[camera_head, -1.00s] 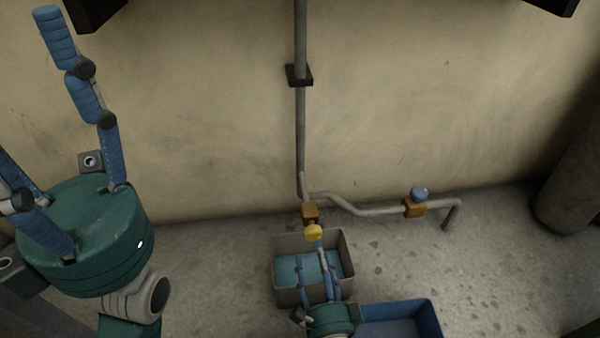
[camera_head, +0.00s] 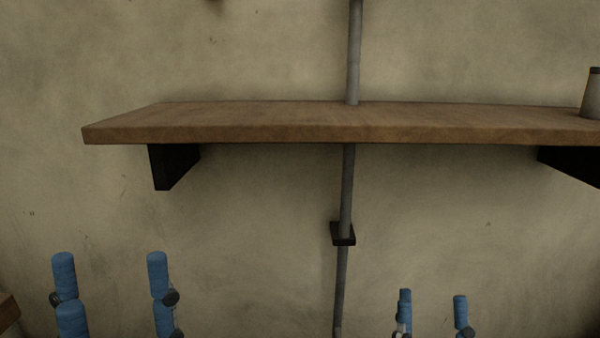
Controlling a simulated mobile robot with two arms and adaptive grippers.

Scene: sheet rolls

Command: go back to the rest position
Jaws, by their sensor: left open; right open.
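My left gripper (camera_head: 112,280) is at the bottom left of the head view, its blue padded fingers pointing up and spread wide apart. It is open, with nothing between the fingers. My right gripper (camera_head: 432,310) is at the bottom right of centre and looks smaller. Its blue fingertips point up and stand apart, open and empty. Both grippers show below the level of the shelf in the picture, in front of the wall. Their palms and my arms are below the frame. No sheet roll can be made out.
A wooden shelf (camera_head: 300,122) on dark brackets (camera_head: 173,166) crosses the wall. A grey pipe (camera_head: 347,190) runs vertically by it. A pale container (camera_head: 591,95) stands at the shelf's right end. A wooden edge (camera_head: 8,310) shows at far left.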

